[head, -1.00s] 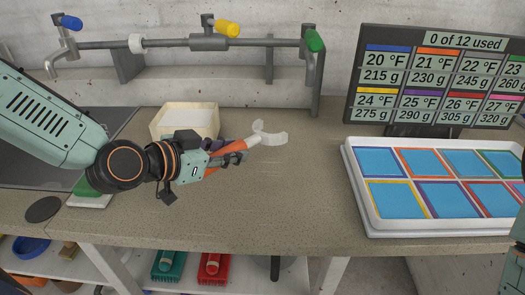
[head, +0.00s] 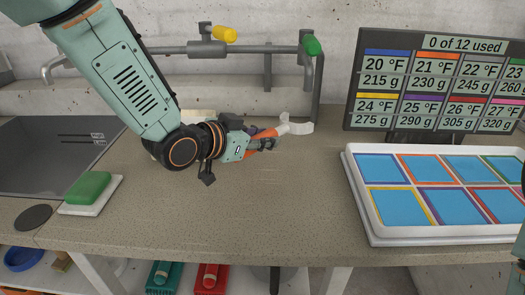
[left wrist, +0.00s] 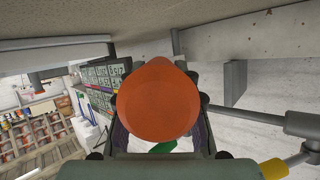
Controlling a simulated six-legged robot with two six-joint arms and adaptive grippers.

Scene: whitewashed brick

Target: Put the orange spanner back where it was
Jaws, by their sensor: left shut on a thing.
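The orange spanner (head: 294,126) has an orange handle and a pale grey open-ended head. My left gripper (head: 262,143) is shut on its handle, and the head sticks out to the right, pointing toward the green-handled tap. The spanner appears held above the worktop, though its exact height is hard to tell. In the left wrist view the rounded orange handle end (left wrist: 158,103) fills the middle between the fingers, hiding what lies behind it. My right gripper is not seen; only a sliver of my right arm shows at the right edge.
A pale wooden box (head: 199,114) is mostly hidden behind my left arm. A pipe with a yellow tap (head: 225,33) and a green tap (head: 312,45) runs along the wall. A white tray (head: 372,222) stands right, below a sign (head: 433,82). A green sponge (head: 88,187) lies left. The front middle worktop is clear.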

